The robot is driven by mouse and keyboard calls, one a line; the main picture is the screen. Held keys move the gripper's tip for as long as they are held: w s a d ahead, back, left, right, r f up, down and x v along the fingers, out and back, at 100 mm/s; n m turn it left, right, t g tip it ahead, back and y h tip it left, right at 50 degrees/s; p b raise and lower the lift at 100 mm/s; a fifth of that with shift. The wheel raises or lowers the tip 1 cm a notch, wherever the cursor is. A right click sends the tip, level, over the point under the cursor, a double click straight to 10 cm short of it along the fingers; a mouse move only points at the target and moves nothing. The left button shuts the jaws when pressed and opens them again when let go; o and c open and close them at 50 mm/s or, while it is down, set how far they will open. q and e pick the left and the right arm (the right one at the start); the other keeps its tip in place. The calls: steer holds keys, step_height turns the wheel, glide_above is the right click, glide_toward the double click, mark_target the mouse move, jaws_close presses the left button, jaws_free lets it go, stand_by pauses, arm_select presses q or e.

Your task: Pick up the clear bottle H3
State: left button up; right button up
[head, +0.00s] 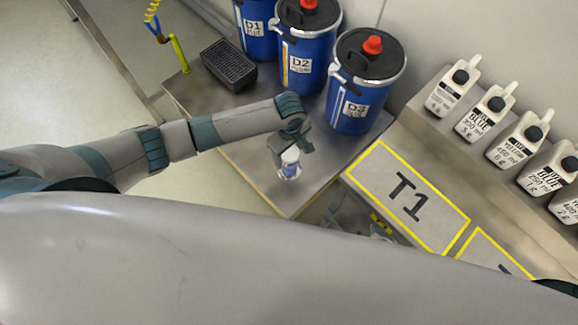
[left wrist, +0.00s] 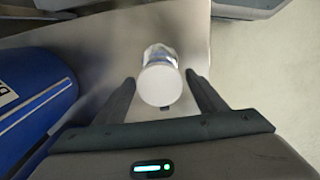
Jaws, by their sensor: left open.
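A small clear bottle with a white cap (head: 289,163) stands on the steel table near its front corner; its label is too small to read. In the left wrist view the bottle (left wrist: 160,80) is seen from above, its round white cap between the fingertips. My left gripper (head: 291,150) is at the bottle, open, with a finger on either side and visible gaps to both. The gripper partly hides the bottle in the head view. My right gripper is not in view.
Blue drums D1 (head: 254,40), D2 (head: 303,70) and D3 (head: 355,115) stand behind, with a black basket (head: 229,66) to the left. A yellow-framed T1 area (head: 405,196) and several white jugs (head: 482,113) are at right. The table's front edge is close to the bottle.

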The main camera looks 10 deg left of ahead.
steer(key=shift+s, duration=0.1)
arm_select(q)
steer(key=shift+f, duration=2.6)
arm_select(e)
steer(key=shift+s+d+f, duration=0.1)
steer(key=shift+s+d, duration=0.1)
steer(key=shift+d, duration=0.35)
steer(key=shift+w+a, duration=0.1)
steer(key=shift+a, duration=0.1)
arm_select(q)
steer(key=c, duration=1)
jaws_close()
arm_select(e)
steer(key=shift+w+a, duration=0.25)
